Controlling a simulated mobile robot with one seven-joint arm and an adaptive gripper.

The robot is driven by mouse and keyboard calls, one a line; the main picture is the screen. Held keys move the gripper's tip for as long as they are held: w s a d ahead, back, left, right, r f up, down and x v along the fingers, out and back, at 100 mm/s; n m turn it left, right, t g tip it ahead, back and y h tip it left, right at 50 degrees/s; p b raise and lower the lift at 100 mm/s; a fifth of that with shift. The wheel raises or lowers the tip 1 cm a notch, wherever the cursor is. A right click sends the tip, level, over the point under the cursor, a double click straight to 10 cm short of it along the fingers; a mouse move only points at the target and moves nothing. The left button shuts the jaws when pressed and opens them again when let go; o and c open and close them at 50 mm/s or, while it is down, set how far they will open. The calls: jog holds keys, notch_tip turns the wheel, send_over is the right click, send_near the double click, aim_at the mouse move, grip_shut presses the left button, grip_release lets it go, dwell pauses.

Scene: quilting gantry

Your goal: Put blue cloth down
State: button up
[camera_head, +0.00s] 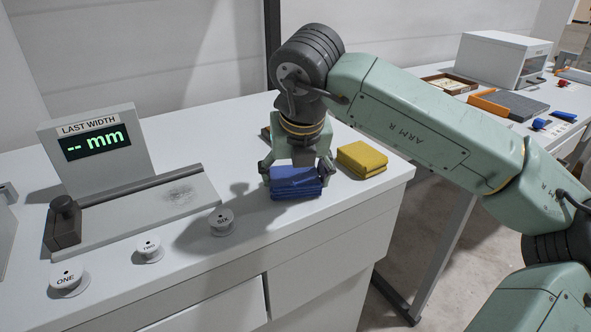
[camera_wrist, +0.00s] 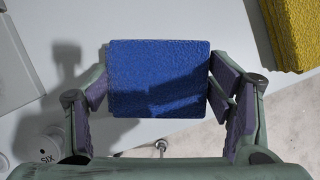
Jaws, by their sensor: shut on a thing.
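The blue cloth (camera_head: 296,183) is a folded, layered pad over the white bench top near its front edge. My gripper (camera_head: 297,175) points down and is shut on it, one finger at each side. In the wrist view the blue cloth (camera_wrist: 158,80) fills the space between the purple-padded fingers (camera_wrist: 160,95). Shadow crosses its lower right. Whether its underside touches the bench cannot be told. A folded yellow cloth (camera_head: 362,160) lies just right of it, and its edge shows at the top right of the wrist view (camera_wrist: 297,35).
A width gauge with a "LAST WIDTH" display (camera_head: 96,142) stands at left on the bench (camera_head: 235,285). Round weights marked ONE (camera_head: 67,280), TWO (camera_head: 149,249) and SIX (camera_head: 222,222) sit in front. Something partly hidden lies behind my gripper. A second table (camera_head: 440,115) stands right, beyond a gap.

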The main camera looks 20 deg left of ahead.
jog(key=shift+f, duration=0.1)
jog(key=shift+f+b, duration=0.15)
jog(key=shift+b, duration=0.2)
jog(key=o, duration=1.1)
jog(key=shift+r+p, duration=0.5)
jog(key=b+v, duration=0.1)
jog(key=v, duration=1)
jog(key=shift+r, duration=0.25)
jog(key=shift+s+d, duration=0.1)
jog(key=shift+s, duration=0.1)
